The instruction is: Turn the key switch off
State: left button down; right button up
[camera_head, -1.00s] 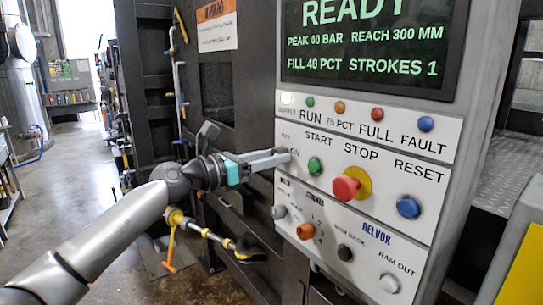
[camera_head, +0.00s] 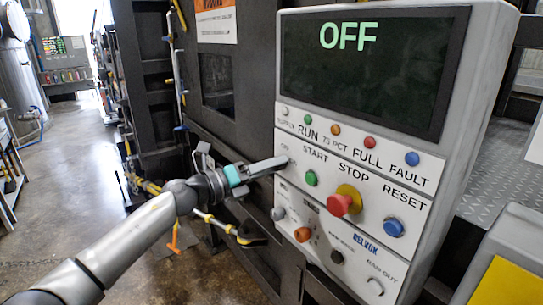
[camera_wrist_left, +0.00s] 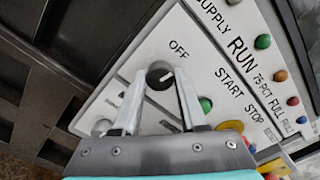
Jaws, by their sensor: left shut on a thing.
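The key switch (camera_wrist_left: 159,74) is a round dark knob with a pale pointer line, on the white control panel (camera_wrist_left: 225,75) beside the "OFF" label in the left wrist view. Its line points up and right, towards that label. My left gripper (camera_head: 283,162) reaches in from the left to the panel's left edge in the head view, where its fingers hide the switch. In the left wrist view its fingertips (camera_wrist_left: 159,80) sit on either side of the knob, shut on it. The screen (camera_head: 370,75) reads "OFF". My right gripper is not in view.
Close by on the panel are a green start button (camera_head: 311,178), a red mushroom stop button (camera_head: 340,204), a blue reset button (camera_head: 393,228) and an orange knob (camera_head: 302,235). A dark machine frame (camera_head: 150,80) stands behind my arm. Open floor lies at the left.

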pick_arm(q)
jog(key=shift+n+p, duration=0.8)
jog(key=shift+n, duration=0.3)
jog(key=shift+c, duration=2.2)
grip_release()
jog(key=b+v, duration=0.3)
jog(key=v, duration=1.2)
